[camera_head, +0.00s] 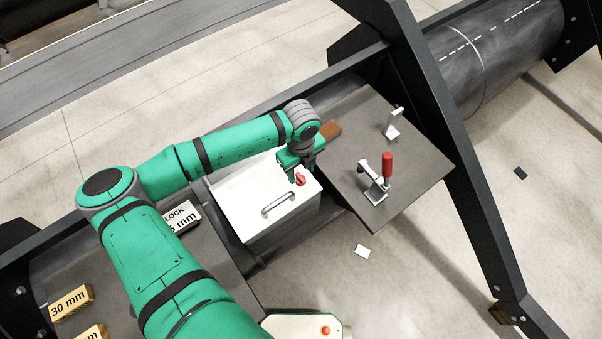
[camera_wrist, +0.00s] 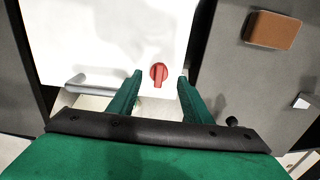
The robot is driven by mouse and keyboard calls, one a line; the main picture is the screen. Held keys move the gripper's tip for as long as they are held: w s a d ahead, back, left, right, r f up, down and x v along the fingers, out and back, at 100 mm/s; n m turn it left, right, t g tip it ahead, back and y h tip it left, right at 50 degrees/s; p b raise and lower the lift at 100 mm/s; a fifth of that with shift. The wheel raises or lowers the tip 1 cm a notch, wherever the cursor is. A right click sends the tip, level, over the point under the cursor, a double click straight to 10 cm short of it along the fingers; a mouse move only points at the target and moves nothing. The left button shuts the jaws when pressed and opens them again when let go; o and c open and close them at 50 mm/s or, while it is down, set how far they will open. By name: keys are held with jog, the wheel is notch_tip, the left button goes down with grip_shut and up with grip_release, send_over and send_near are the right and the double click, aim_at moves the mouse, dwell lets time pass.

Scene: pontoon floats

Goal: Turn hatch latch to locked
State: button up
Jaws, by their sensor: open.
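The hatch is a white panel (camera_head: 243,194) on a box, with a grey bar handle (camera_head: 278,204) near its front edge. The red latch knob (camera_head: 300,179) sits near the panel's right corner. In the wrist view the red latch (camera_wrist: 158,75) is a round knob with a raised grip pointing toward the bottom of the picture. My gripper (camera_head: 301,177) is over the latch; in the wrist view its two green fingers (camera_wrist: 160,77) are apart, with the latch visible in line with the gap between them. I cannot tell whether the fingers touch it.
To the right is a dark plate (camera_head: 420,165) with a red-handled clamp (camera_head: 387,167), a small metal bracket (camera_head: 393,123) and a brown block (camera_head: 330,130). Labelled blocks (camera_head: 72,302) lie at lower left. A dark frame beam (camera_head: 440,150) stands at the right.

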aim_at(300, 177)
notch_tip(300, 177, up, 8)
jog(key=shift+f, duration=0.2)
jog(key=shift+a, duration=0.1)
dwell(0.5)
